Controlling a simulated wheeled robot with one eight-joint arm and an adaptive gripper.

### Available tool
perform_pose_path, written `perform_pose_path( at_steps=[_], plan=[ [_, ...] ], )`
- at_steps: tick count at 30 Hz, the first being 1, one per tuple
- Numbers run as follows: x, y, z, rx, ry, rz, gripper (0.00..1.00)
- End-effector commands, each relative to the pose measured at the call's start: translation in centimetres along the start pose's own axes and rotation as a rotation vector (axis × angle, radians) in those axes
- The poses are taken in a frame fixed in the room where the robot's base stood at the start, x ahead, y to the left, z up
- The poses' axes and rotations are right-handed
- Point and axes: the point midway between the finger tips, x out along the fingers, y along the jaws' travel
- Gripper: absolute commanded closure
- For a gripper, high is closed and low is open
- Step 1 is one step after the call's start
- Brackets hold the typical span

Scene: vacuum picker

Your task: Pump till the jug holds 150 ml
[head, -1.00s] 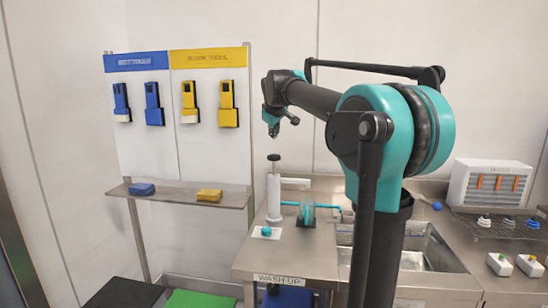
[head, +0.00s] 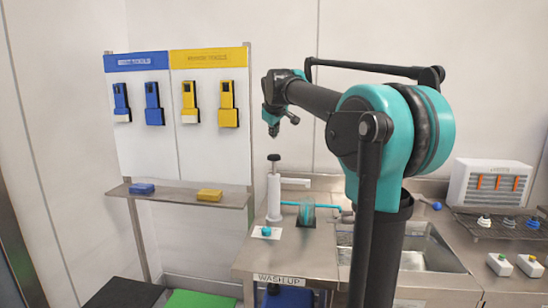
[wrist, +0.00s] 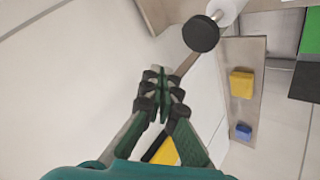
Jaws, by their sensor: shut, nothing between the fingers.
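A white upright pump bottle (head: 273,197) stands on the steel counter. Its black plunger head (head: 273,158) is up on a thin stem, and a white spout (head: 296,181) points right. The black head also shows in the wrist view (wrist: 201,33), beyond my fingertips. A small clear jug (head: 307,218) stands right of the bottle, below the spout's end. A teal bar passes at the jug; its liquid level is too small to read. My gripper (head: 273,131) is above the plunger head, apart from it. In the wrist view my gripper (wrist: 153,87) is shut and empty.
A white card with a blue knob (head: 266,232) lies before the bottle. A sink (head: 425,252) is at the right. A shelf (head: 178,198) with blue and yellow blocks and a tool board (head: 180,100) stand at the left.

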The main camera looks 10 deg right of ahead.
Motion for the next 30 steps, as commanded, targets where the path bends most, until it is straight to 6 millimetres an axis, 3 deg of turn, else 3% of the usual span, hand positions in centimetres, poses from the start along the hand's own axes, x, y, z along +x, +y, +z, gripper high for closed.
perform_pose_path(
  at_steps=[12, 30],
  plan=[
    [3.2, -2.3, 2.3, 0.000, 0.000, 0.000, 1.00],
    [3.7, -2.7, 2.7, 0.000, 0.000, 0.000, 1.00]
  ],
)
